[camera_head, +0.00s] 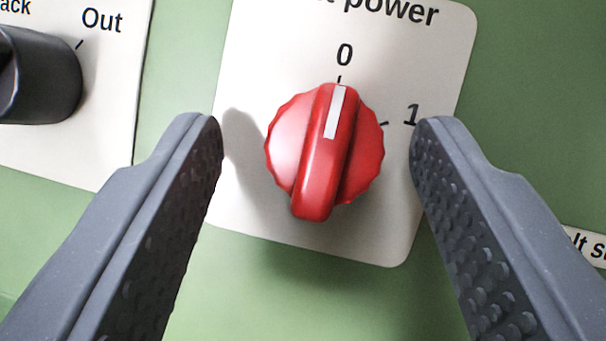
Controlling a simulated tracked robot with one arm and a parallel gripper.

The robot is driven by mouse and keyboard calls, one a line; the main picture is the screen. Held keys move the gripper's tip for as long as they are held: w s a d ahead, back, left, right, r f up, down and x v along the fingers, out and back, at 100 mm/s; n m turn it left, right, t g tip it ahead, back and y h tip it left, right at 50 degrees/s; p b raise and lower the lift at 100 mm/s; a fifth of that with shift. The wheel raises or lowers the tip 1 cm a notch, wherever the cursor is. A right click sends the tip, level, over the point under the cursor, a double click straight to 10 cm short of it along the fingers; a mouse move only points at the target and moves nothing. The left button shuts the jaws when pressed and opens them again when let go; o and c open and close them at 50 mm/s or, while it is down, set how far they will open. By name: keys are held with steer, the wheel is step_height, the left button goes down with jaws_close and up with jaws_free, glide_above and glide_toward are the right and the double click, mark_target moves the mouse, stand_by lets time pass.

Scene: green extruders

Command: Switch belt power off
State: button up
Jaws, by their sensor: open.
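The belt power switch is a red rotary knob (318,165) on a white label plate (430,80), whose visible text ends in "power". Its white pointer mark is at the top, lined up close to the tick under "0". The "1" mark is to the upper right of the knob. My gripper (317,135) is open, with one grey fingertip to the left of the knob and one to the right. There are visible gaps between both fingers and the knob, and nothing is held.
A black knob (38,82) on another white plate (75,160), marked "Out", is at the upper left, near the left finger. Part of another label (588,246) shows at the right edge. The green panel (310,290) below the switch plate is bare.

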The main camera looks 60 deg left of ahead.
steer(key=p+v, duration=0.2)
steer(key=v, duration=1.1)
steer(key=shift+d, duration=0.25)
